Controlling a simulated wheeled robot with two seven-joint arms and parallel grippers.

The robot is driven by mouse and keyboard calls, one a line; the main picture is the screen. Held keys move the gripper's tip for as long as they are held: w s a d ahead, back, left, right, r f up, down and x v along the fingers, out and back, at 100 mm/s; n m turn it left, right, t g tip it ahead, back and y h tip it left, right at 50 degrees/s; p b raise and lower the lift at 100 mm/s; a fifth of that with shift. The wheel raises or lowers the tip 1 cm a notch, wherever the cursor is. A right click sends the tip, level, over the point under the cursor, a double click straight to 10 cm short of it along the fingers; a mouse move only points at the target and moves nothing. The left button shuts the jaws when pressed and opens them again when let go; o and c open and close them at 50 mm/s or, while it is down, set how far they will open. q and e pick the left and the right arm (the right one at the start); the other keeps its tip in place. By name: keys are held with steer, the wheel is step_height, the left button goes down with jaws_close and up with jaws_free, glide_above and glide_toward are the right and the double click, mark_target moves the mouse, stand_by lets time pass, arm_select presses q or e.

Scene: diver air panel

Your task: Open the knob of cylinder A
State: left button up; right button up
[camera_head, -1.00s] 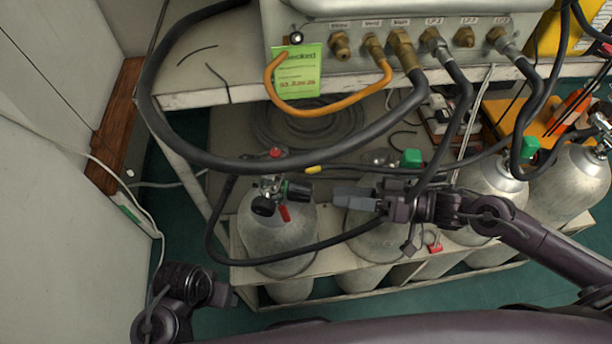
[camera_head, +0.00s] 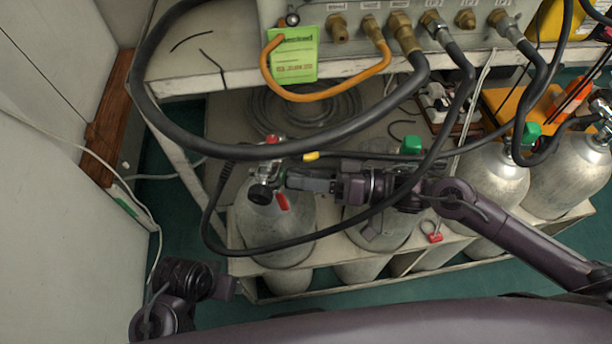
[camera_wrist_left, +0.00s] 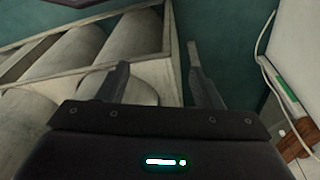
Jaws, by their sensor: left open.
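The leftmost grey cylinder (camera_head: 270,228) stands in the rack, and the right gripper is at its valve; I can read no letter on it. Its valve (camera_head: 266,172) carries a black round knob (camera_head: 260,194) on the left and a red tag (camera_head: 283,201). The black knob on the valve's right side is hidden by my right gripper (camera_head: 292,180). That gripper's fingers point left and reach the valve; whether they grip the knob is not visible. My left gripper (camera_head: 232,288) is low at the left, away from the cylinders. In the left wrist view its fingers (camera_wrist_left: 157,58) are apart and empty.
More cylinders stand to the right, some with green caps (camera_head: 412,144). A thick black hose (camera_head: 205,147) loops above and around the leftmost cylinder. The air panel (camera_head: 340,60) with brass fittings is above on a shelf. The rack edge (camera_head: 330,250) runs below.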

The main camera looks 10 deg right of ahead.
steer(key=c, duration=0.6)
steer(key=shift+r+n+p, duration=0.15)
steer(key=shift+n+p, duration=0.45)
steer(key=shift+n, duration=0.5)
steer(key=n+p, duration=0.1)
steer(key=n, duration=0.1)
steer(key=shift+n+p, duration=0.3)
steer(key=shift+p, duration=0.05)
arm_select(q)
step_height(320, 180, down, 6)
steer(key=a, duration=0.2)
steer(key=shift+n+g+p, duration=0.3)
steer(key=shift+g, duration=0.1)
arm_select(e)
steer(key=shift+n, duration=1.1)
arm_select(q)
steer(key=shift+f, duration=0.1)
arm_select(e)
steer(key=o, duration=1)
